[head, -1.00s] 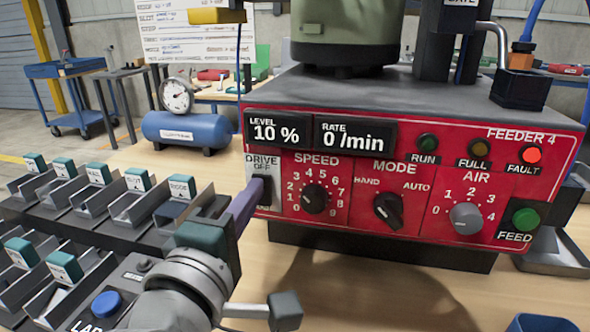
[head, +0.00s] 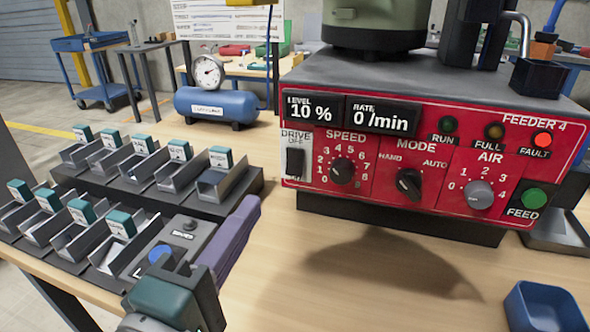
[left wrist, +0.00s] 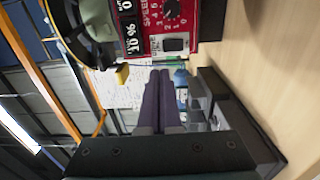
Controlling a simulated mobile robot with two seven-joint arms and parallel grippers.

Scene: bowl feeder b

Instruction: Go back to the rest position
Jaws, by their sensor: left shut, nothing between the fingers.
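My left gripper (head: 240,222) comes in from the bottom left of the head view. Its purple fingers are shut with nothing between them. They point away from me over the table, between the bin rack and the red feeder panel (head: 400,165). In the left wrist view the two fingers (left wrist: 160,85) lie side by side. The drive switch (head: 295,162) on the panel is apart from the fingertips. My right gripper is in neither view.
Rows of small grey bins (head: 156,174) with teal-topped labels stand at the left. A blue air tank (head: 215,104) with a gauge is behind. A blue tray (head: 545,308) sits at the front right. The wooden table between is clear.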

